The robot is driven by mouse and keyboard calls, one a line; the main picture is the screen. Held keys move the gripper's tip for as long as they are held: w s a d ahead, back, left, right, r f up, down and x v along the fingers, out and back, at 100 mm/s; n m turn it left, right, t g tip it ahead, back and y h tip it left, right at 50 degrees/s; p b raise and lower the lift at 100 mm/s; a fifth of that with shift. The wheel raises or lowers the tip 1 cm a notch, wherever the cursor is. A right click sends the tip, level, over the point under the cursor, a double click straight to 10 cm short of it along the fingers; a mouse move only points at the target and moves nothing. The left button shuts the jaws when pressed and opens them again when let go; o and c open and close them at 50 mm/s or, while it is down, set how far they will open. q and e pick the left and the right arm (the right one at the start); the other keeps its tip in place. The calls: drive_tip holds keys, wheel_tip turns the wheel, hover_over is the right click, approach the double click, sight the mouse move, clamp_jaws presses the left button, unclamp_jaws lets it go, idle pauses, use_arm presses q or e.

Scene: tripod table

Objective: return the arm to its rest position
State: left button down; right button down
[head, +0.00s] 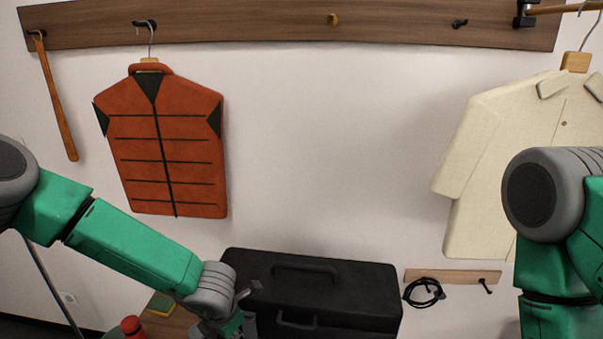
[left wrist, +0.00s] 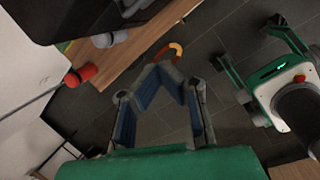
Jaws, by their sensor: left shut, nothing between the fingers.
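My left arm reaches in from the left in the head view. Its gripper (head: 238,318) is low in the picture, in front of a black case, partly cut off by the bottom edge. In the left wrist view the left gripper (left wrist: 166,68) is shut with its blue-padded fingers, and nothing is held. Beyond the fingertips is a curved orange and yellow piece (left wrist: 170,50); I cannot tell what it belongs to. My right arm shows at the right of the head view, with its gripper out of the picture.
A black case (head: 345,278) stands below the wall rack (head: 250,30). An orange vest (head: 165,150) and a cream coat (head: 480,170) hang there. Grey floor (left wrist: 225,35) shows beside the wooden surface (left wrist: 125,65).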

use_arm(q)
drive_tip(key=s+a+f+m+b, duration=0.2)
drive_tip(key=s+f+m+b, duration=0.1)
drive_tip(key=s+f+m, duration=0.75)
drive_tip(key=s+a+f+m+g+b, duration=0.1)
drive_tip(key=s+a+m, duration=0.3)
drive_tip(key=s+m, duration=0.6)
drive_tip(key=s+a+f+m+g+b, duration=0.1)
drive_tip(key=s+a+f+m+b, duration=0.1)
drive_tip(key=s+m, duration=0.7)
drive_tip(key=shift+s+a+f+m+g+h+b, duration=0.3)
drive_tip(key=shift+s+a+f+m+g+b, duration=0.1)
drive_tip(key=shift+s+a+b, duration=0.55)
drive_tip(key=shift+w+d, duration=0.1)
drive_tip(key=shift+w, duration=0.25)
